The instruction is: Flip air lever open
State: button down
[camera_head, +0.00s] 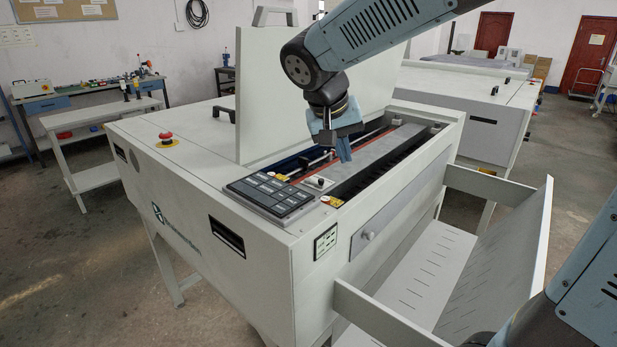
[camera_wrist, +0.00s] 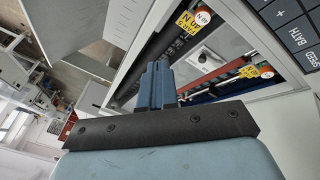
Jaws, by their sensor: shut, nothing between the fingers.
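The plate processor (camera_head: 190,215) is a white machine with its interior open at the top. My gripper (camera_head: 344,152) is above this opening, pointing down, its blue fingers shut and empty. In the wrist view the shut fingers (camera_wrist: 157,72) show in front of the opening. Yellow labels with round tags sit near the opening's edge, one (camera_wrist: 182,28) at the top and another (camera_wrist: 250,72) at the right in the wrist view. A small light plate with a dark knob (camera_head: 319,183) lies between the labels. I cannot tell which part is the air lever or its position.
A black keypad (camera_head: 270,194) is left of the opening. A raised white lid (camera_head: 270,95) stands behind it. A red emergency button (camera_head: 166,137) is on the top at the left. An open tray (camera_head: 450,270) extends from the front.

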jog(key=t+h, duration=0.1)
jog(key=h, duration=0.1)
send_near(316, 185)
jog(key=v, duration=0.4)
jog(key=shift+s+r, duration=0.15)
jog(key=x, duration=1)
jog(key=shift+a, duration=0.1)
jog(key=shift+a, duration=0.2)
